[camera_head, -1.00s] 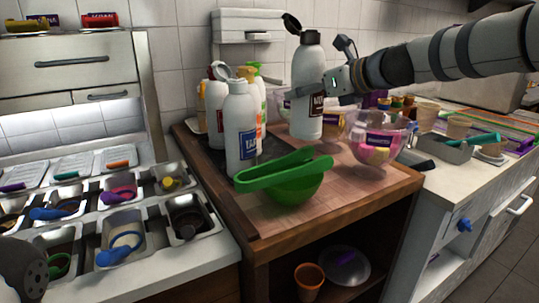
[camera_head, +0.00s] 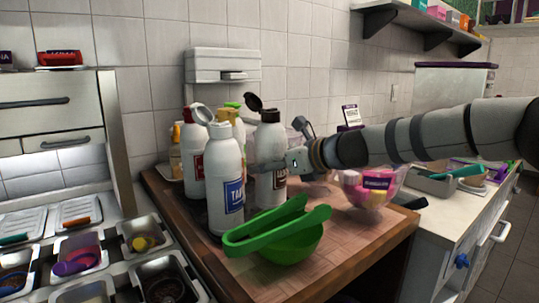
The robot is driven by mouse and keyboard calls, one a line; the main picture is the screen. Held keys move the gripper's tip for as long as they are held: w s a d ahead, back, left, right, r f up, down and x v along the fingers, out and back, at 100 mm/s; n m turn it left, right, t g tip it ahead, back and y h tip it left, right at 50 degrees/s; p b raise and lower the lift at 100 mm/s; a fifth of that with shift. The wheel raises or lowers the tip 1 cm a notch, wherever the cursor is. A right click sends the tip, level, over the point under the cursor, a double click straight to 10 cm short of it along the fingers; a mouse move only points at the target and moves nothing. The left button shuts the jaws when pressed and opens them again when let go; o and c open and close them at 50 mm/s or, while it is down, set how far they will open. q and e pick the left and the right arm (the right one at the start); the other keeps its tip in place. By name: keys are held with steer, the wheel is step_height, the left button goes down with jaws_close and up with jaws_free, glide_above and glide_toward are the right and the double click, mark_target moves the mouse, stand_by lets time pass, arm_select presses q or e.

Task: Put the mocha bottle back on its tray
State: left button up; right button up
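The mocha bottle (camera_head: 269,147) is white with a brown label and an open dark flip cap. It stands upright just right of and behind the blue-labelled white bottle (camera_head: 225,180). My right gripper (camera_head: 277,164) reaches in from the right at the bottle's mid-height and appears shut on it; its fingertips are partly hidden. The dark tray (camera_head: 196,210) lies under the bottle group at the left of the wooden counter. I cannot tell whether the mocha bottle's base touches the tray, as the green tongs partly hide it. My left gripper is out of view.
A green bowl with green tongs (camera_head: 277,232) sits in front of the bottles. A red-capped bottle (camera_head: 191,150) and a yellow-topped one (camera_head: 229,115) stand behind. A clear bowl of colourful pieces (camera_head: 369,188) is under my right forearm. Topping containers (camera_head: 150,236) are lower left.

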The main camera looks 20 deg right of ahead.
steer(key=shift+f, duration=0.6)
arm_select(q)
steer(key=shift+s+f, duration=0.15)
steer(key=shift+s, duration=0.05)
arm_select(e)
steer(key=o, duration=1.2)
steer(key=shift+f, duration=0.15)
steer(key=shift+c, duration=0.2)
steer(key=r+p+v, duration=0.1)
steer(key=p+v, duration=0.2)
steer(key=v, duration=0.8)
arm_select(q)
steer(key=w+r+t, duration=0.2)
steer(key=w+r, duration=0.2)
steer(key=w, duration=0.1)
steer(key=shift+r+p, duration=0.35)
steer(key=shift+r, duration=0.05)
arm_select(e)
step_height(320, 180, up, 8)
steer(key=shift+s+d+r, duration=0.2)
steer(key=shift+s+d, duration=0.05)
steer(key=shift+s, duration=0.15)
